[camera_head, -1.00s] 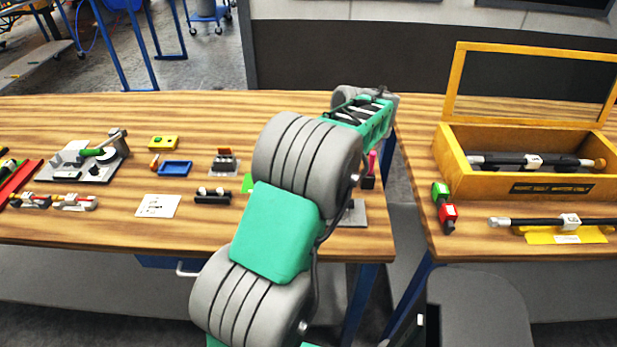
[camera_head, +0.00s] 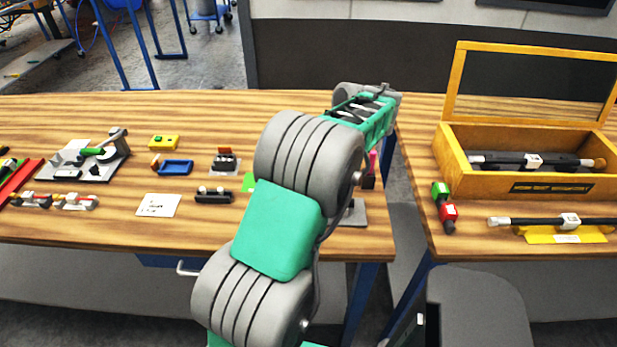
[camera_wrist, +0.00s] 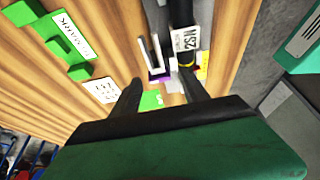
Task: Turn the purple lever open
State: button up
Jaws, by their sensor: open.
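The purple lever is mostly hidden in the head view, where a magenta piece (camera_head: 373,160) shows just behind my arm near the table's right edge. In the wrist view a small purple part (camera_wrist: 158,75) shows beside a pale upright bracket (camera_wrist: 149,52). My gripper (camera_wrist: 159,77) is open, its two dark fingers apart, with the purple part seen between the fingertips. I cannot tell whether either finger touches it. A dark cylinder with a white label (camera_wrist: 187,40) stands just right of the purple part.
A green card (camera_wrist: 152,99) and a white printed card (camera_wrist: 103,93) lie near the fingers. Green blocks (camera_wrist: 68,45) lie at upper left. A gap separates this table from the right one, which bears a yellow open box (camera_head: 460,178).

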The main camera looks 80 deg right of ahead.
jog(key=p+v, duration=0.2)
jog(key=v, duration=0.5)
jog(key=shift+p, duration=0.4)
